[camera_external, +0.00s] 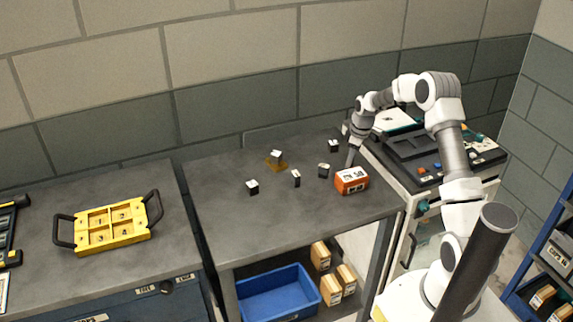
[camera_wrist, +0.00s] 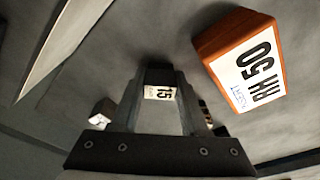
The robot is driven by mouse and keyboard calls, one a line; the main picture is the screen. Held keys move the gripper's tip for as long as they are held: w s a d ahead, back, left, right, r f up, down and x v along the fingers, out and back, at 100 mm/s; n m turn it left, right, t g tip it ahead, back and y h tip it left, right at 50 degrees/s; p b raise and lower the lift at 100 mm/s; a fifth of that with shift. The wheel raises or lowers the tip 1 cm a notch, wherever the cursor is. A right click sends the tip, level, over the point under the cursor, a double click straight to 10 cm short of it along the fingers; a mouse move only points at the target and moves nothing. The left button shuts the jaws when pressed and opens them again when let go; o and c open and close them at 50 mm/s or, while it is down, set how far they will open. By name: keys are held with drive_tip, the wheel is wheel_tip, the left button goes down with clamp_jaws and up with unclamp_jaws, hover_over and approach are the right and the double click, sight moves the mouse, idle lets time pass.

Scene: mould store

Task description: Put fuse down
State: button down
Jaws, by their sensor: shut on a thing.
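My gripper (camera_wrist: 160,98) is shut on a small dark block, the fuse (camera_wrist: 158,78), with a white label reading 15. In the external view my gripper (camera_external: 349,163) points down over the right part of the grey table (camera_external: 225,215), just behind an orange box. The fuse cannot be made out clearly there, and I cannot tell whether it touches the tabletop. Several similar dark blocks with white labels stand on the table: at front left (camera_external: 252,187), in the middle (camera_external: 296,178), left of my gripper (camera_external: 323,170) and at the back (camera_external: 334,145). Another (camera_external: 277,157) sits on a yellow-brown square.
The orange box (camera_external: 351,180), labelled RH 50 in the wrist view (camera_wrist: 243,65), is close to my gripper. A machine (camera_external: 420,150) adjoins the table on the right. A yellow tray (camera_external: 110,224) stands on the left bench. The table's front left is clear. A blue bin (camera_external: 278,292) is below.

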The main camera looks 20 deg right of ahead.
drive_tip(key=shift+c, duration=2.1)
unclamp_jaws()
drive_tip(key=shift+f, duration=0.15)
